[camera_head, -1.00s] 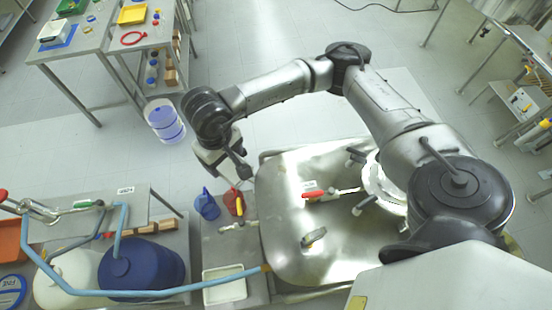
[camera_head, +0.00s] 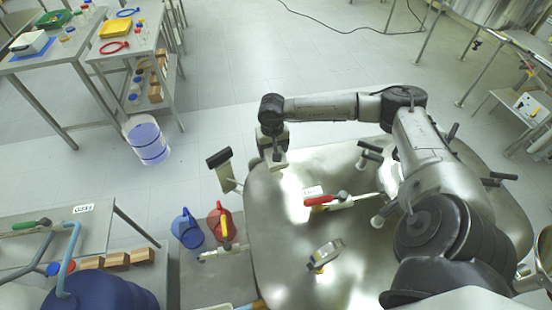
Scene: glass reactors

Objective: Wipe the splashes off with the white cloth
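My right arm comes in from the right and reaches across the large steel lid (camera_head: 283,235). Its gripper (camera_head: 276,163) points down near the lid's back left edge. The fingers are small and I cannot tell whether they are open or hold anything. I cannot make out a white cloth. No splashes can be told apart from the bright glare on the steel. A pale upright part (camera_head: 388,178) stands on the lid beside my arm and is partly hidden by it. My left gripper is not in view.
A red-handled valve (camera_head: 320,200), a metal fitting (camera_head: 325,253) and a black-handled clamp (camera_head: 219,158) stick up around the lid. Blue (camera_head: 187,228) and red (camera_head: 222,222) jugs stand left of it. A blue drum (camera_head: 100,292) is at lower left. Open floor lies behind.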

